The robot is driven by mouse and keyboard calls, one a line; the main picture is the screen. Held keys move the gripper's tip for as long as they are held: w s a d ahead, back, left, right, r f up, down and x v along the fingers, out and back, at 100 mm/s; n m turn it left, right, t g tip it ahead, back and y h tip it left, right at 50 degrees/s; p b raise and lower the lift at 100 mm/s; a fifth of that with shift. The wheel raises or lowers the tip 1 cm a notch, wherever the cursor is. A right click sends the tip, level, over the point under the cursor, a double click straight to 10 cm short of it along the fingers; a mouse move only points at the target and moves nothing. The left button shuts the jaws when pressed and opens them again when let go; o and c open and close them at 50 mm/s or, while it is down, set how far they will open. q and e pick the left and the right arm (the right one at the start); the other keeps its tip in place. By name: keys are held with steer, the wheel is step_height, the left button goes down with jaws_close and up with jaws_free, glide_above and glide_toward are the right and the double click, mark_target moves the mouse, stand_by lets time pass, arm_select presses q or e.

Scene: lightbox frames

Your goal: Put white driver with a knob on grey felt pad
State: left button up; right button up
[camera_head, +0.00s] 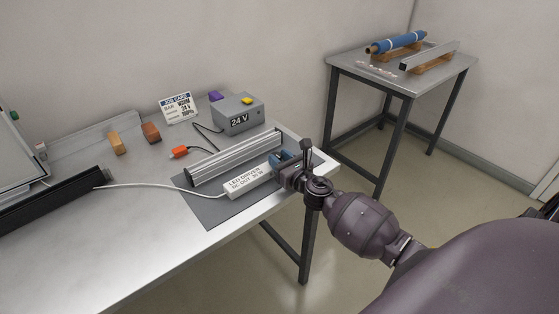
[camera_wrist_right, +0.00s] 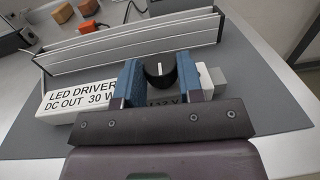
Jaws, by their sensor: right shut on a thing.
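The white driver (camera_head: 247,183), a long box labelled "LED DRIVER DC OUT 30 W", is over the front right of the grey felt pad (camera_head: 205,210). I cannot tell whether its underside touches the pad. It also shows in the right wrist view (camera_wrist_right: 70,102), with a black knob (camera_wrist_right: 158,74) on top. My right gripper (camera_head: 284,160) is shut on the driver, its blue fingers on either side of the knob; it also shows in the right wrist view (camera_wrist_right: 160,80). A white cable runs left from the driver. My left gripper is not in view.
A ribbed aluminium profile (camera_head: 237,157) lies behind the driver on the pad. A grey 24 V box (camera_head: 238,113), an orange connector (camera_head: 179,152) and a job card (camera_head: 178,107) are further back. A black bar (camera_head: 50,198) lies at left. The front left tabletop is clear.

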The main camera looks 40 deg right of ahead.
steer(key=shift+f, duration=0.1)
steer(key=o, duration=1)
steer(key=shift+o, duration=0.2)
